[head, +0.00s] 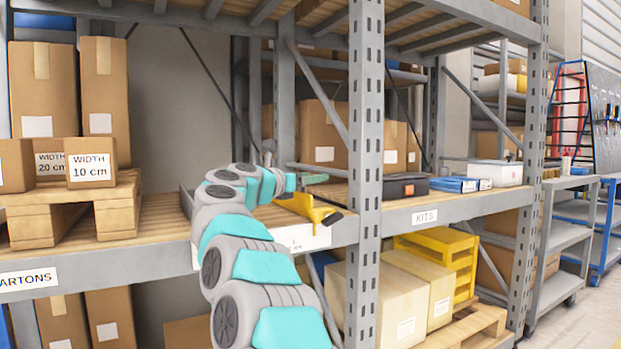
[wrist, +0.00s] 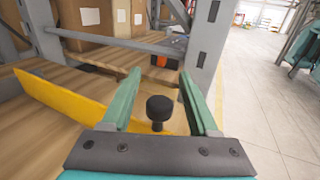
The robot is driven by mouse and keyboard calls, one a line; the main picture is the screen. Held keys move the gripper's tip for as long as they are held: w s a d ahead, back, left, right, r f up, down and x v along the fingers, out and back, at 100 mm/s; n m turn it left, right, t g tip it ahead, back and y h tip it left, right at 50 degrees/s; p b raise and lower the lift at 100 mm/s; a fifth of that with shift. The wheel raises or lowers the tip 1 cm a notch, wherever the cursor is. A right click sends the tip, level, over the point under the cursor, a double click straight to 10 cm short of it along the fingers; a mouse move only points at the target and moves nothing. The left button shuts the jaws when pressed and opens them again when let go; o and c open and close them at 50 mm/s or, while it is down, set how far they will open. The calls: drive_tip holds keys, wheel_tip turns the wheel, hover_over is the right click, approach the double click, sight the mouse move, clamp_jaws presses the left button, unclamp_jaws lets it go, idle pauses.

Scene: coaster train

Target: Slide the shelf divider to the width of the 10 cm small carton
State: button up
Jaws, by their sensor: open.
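The small carton (head: 93,165) labelled "WIDTH 10 cm" sits on a wooden pallet at the left of the head view. The yellow divider (head: 298,206) stands on the wooden shelf boards right of my arm. It also shows in the wrist view as a long yellow plate (wrist: 78,107) running behind my gripper. A black knob (wrist: 158,107) stands between my open fingers (wrist: 160,74), apart from both in the picture. I cannot tell its exact depth between them. In the head view, my arm hides part of the shelf, and the fingers are hard to make out.
A carton (head: 51,164) labelled "WIDTH 20 cm" stands beside the small carton on the pallet (head: 117,212). A grey rack post (head: 366,130) rises right of the divider. A dark case with an orange patch (head: 406,187) lies beyond it. Shelf boards left of my arm look bare.

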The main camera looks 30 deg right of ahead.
drive_tip(key=shift+c, duration=0.3)
clamp_jaws()
idle(1.0)
